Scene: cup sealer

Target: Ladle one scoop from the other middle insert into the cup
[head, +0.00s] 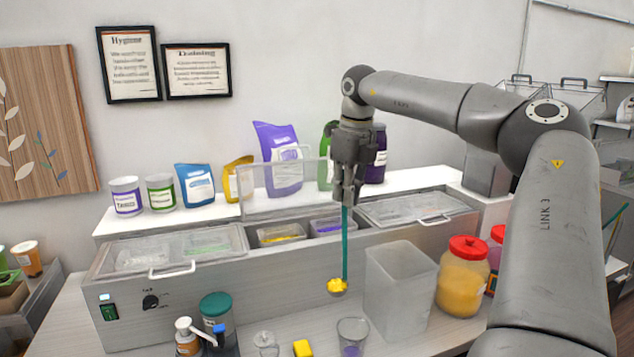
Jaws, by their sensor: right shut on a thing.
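My right gripper (348,198) points down and is shut on the teal handle of a ladle (345,245). The ladle hangs upright in front of the topping unit, its bowl heaped with yellow pieces (337,285). A clear cup (352,338) with something purple in its bottom stands on the counter, below and slightly right of the bowl, apart from it. The two open middle inserts are behind: the left one (281,234) holds yellow contents, the right one (333,227) purple contents. My left gripper is not in view.
A translucent square container (398,288) stands right of the ladle, with a red-lidded yellow jar (463,276) beyond it. Clear lids (178,250) cover the unit's outer sections.

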